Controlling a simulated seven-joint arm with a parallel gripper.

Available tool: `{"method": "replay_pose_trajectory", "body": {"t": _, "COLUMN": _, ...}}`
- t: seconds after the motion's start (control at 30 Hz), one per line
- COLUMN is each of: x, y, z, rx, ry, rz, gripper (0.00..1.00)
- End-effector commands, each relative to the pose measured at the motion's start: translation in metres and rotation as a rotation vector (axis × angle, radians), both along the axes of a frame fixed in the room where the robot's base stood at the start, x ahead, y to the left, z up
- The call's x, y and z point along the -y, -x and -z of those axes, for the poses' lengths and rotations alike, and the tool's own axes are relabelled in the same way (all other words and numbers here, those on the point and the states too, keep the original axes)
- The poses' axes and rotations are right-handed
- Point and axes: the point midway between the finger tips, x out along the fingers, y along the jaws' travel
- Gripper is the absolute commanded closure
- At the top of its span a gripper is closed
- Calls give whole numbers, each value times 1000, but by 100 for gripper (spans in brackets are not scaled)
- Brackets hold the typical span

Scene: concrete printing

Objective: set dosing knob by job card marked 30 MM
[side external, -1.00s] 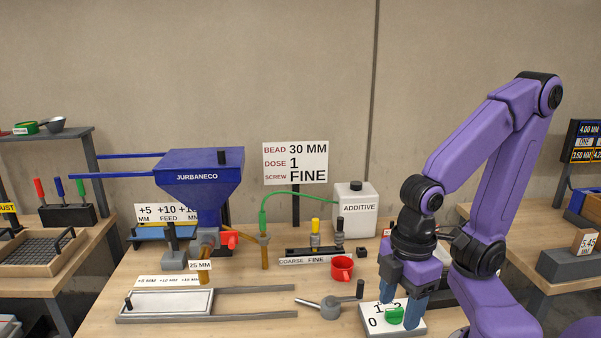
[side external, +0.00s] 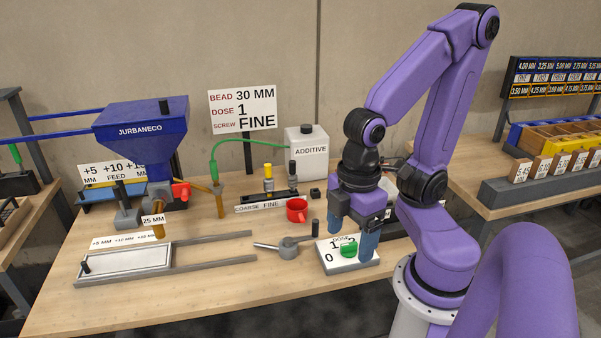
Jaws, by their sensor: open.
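The job card (side external: 242,110) stands at the back of the table and reads BEAD 30 MM, DOSE 1, SCREW FINE. The white dosing plate (side external: 340,263) lies near the front right of the table, with 0 and 1 visible and the word DOSE partly covered. The green dosing knob (side external: 348,248) sits on it. My gripper (side external: 353,246) is open and points down over the plate, with one blue finger on each side of the knob. The right finger hides part of the plate. I cannot tell whether the fingers touch the knob or which mark it points to.
A grey crank handle (side external: 288,250) lies just left of the plate. A red cup (side external: 296,210), a white ADDITIVE canister (side external: 307,143) and a blue JURBANECO hopper (side external: 142,130) stand farther back. The front middle of the table is clear.

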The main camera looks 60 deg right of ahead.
Motion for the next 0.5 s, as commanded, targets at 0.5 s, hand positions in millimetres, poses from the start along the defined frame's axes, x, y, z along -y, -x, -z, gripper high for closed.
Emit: {"method": "replay_pose_trajectory", "body": {"t": 0.5, "x": 38, "y": -96, "z": 17, "rx": -89, "ry": 86, "rz": 533, "gripper": 19}}
